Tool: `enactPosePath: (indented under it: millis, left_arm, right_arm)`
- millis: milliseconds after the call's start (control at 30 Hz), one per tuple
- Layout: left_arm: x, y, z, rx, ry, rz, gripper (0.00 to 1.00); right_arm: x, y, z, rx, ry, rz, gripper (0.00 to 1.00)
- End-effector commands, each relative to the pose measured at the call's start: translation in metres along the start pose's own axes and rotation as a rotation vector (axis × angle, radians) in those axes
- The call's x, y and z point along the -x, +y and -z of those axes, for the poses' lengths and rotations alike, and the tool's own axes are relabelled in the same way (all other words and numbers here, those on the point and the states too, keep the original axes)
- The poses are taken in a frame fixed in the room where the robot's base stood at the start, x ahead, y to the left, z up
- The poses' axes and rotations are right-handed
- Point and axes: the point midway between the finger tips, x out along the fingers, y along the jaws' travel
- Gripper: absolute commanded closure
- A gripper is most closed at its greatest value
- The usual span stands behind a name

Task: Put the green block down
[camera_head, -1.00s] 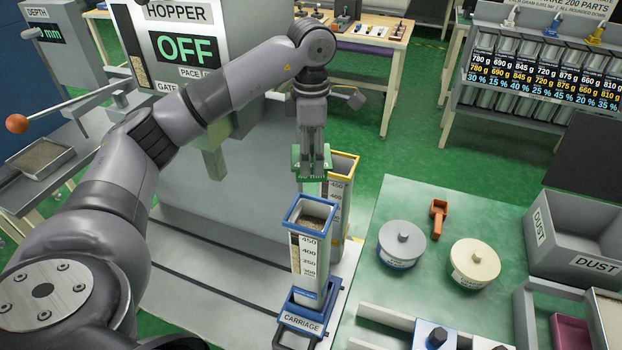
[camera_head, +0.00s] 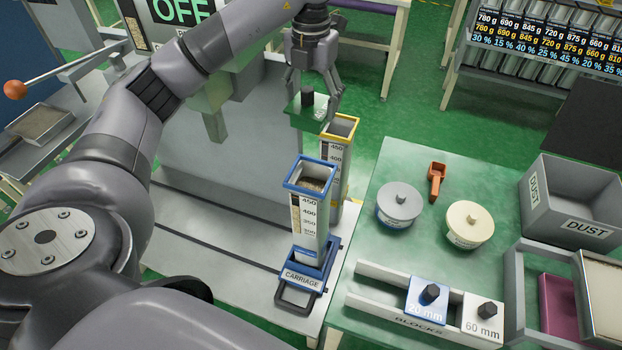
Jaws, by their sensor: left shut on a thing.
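The green block (camera_head: 303,118), with a black knob on top, hangs at the fingers of my left gripper (camera_head: 312,98). The gripper is shut on it, one finger on each side. The block is in the air at the upper middle of the head view, up and left of the yellow-rimmed column (camera_head: 341,127). Its lower face is hidden. My right gripper is not in view.
A blue-rimmed column (camera_head: 310,212) holding grains stands on the carriage (camera_head: 303,277). The block rack (camera_head: 385,303) holds a blue 20 mm block (camera_head: 427,300) and a white 60 mm block (camera_head: 482,318). The green table (camera_head: 420,255) has free room around two round lidded pots.

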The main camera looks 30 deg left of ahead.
Motion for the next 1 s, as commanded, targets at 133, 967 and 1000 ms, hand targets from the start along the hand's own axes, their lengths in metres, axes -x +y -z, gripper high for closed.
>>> enactPosePath:
  millis: [133, 967, 1000]
  left_arm:
    - [-0.005, -0.001, 0.0, 0.065, 0.001, 0.001, 0.58]
    - [-0.16, 0.0, 0.0, 0.074, 0.002, -0.001, 0.58]
    - [-0.165, 0.0, 0.001, 0.074, 0.002, 0.0, 0.58]
  right_arm:
    - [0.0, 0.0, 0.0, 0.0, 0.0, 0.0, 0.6]
    - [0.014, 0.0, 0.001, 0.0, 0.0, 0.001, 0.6]
    - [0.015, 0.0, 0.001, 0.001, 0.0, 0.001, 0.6]
